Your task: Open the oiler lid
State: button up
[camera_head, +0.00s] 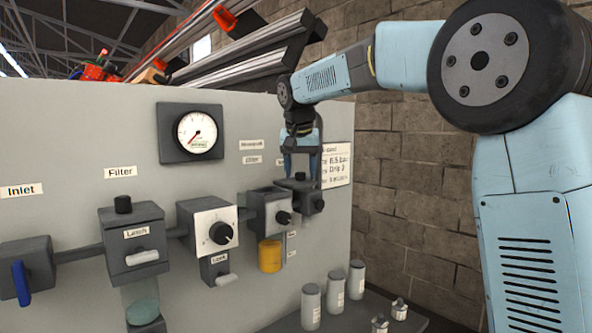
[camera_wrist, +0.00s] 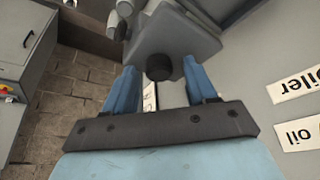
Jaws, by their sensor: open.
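My gripper (camera_head: 302,172) points down over the oiler. Its two blue fingers (camera_wrist: 161,84) are apart, one on each side of the knob's line, with nothing held. The lid looks closed. Whether the fingers touch the knob I cannot tell.
A gauge (camera_head: 197,133), a filter block (camera_head: 134,244) and a regulator (camera_head: 210,227) are on the grey panel to the left. Several grey bottles (camera_head: 311,306) stand on the shelf below. A brick wall is behind.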

jog(key=v, duration=1.3)
jog(key=shift+r, duration=0.35)
jog(key=shift+s+d, duration=0.1)
jog(key=s+d+f, duration=0.5)
jog(key=s+d, duration=0.2)
jog(key=d, duration=0.2)
jog(key=s+d+f, duration=0.5)
jog(key=s+d, duration=0.2)
jog(key=d, duration=0.1)
jog(key=s+d+f, duration=0.4)
jog(key=s+f, duration=0.4)
jog(key=s+d+f+t, duration=0.1)
jog(key=s+d+f, duration=0.3)
jog(key=s+f, duration=0.4)
jog(key=shift+d+f, duration=0.15)
jog(key=shift+f, duration=0.6)
jog(key=shift+o, duration=0.2)
